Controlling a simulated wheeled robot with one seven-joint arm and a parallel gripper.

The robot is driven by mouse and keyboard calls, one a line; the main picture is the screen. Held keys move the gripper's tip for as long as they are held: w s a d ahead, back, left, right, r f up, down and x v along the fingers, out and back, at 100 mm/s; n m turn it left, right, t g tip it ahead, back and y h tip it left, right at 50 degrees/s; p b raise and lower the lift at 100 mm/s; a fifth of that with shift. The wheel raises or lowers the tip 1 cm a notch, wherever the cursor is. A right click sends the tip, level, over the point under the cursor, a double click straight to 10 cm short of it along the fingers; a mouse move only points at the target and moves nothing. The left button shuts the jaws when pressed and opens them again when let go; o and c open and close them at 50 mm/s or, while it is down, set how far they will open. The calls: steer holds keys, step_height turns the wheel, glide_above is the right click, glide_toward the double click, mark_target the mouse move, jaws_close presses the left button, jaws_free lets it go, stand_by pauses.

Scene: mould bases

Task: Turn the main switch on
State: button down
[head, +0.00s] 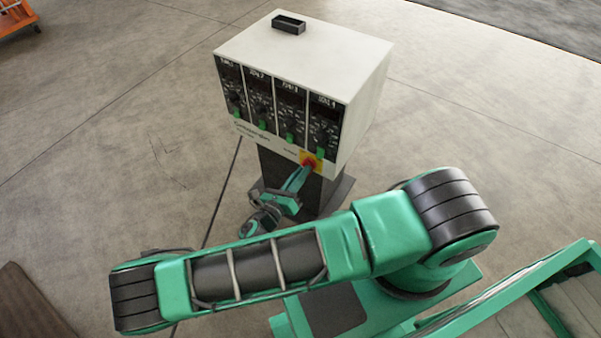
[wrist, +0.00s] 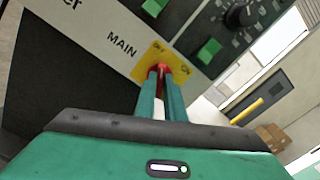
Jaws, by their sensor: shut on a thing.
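The main switch (head: 310,161) is a red knob on a yellow plate at the lower right of the control cabinet's front (head: 285,147). In the wrist view the red knob (wrist: 160,70) sits on the yellow plate (wrist: 172,60), marked OFF and ON, next to the word MAIN. My gripper (head: 300,176) reaches up to the switch from below. In the wrist view its two green fingers (wrist: 161,88) are shut on the red knob. The fingers hide part of the knob, so its exact angle is hard to tell.
The white cabinet (head: 320,50) stands on a dark pedestal (head: 290,190) and has several black panels with green switches. A small black tray (head: 289,23) lies on top. The concrete floor around it is mostly clear. An orange object (head: 18,18) is at the far left.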

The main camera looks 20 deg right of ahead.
steer(key=shift+f+m, duration=0.1)
steer(key=shift+m, duration=7.2)
steer(key=c, duration=1.8)
jaws_free()
steer(key=shift+c, duration=0.2)
steer(key=shift+s, duration=0.1)
steer(key=v, duration=1)
steer(key=shift+s+a, duration=0.15)
steer(key=shift+a, duration=0.15)
